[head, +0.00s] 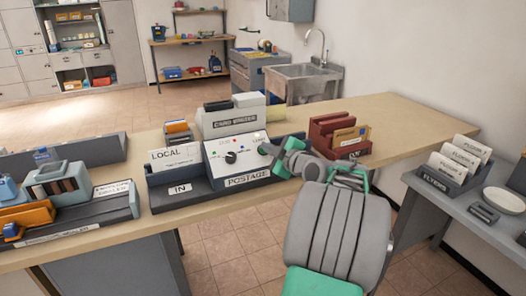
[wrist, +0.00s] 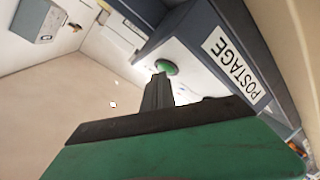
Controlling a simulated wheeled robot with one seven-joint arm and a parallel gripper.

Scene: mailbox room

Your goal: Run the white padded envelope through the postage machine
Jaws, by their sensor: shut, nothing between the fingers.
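The grey postage machine (head: 237,155), labelled POSTAGE, stands on the wooden counter; its label also shows in the wrist view (wrist: 228,55). Its sloped white panel has dark knobs and a green button (wrist: 166,67). My gripper (wrist: 159,80) is shut and empty, its fingertips right at the green button; I cannot tell whether they touch it. In the head view my gripper (head: 278,158) is at the panel's right side and partly covers it. A white flat piece marked LOCAL (head: 175,157) stands in the IN tray (head: 181,190) left of the machine. I cannot tell whether it is the padded envelope.
A reddish-brown holder (head: 325,130) with envelopes stands right of my gripper on the counter (head: 400,120). A grey station with orange pieces (head: 27,214) is at left. A FLYERS rack (head: 448,175) stands on the right side table. The counter's far right is bare.

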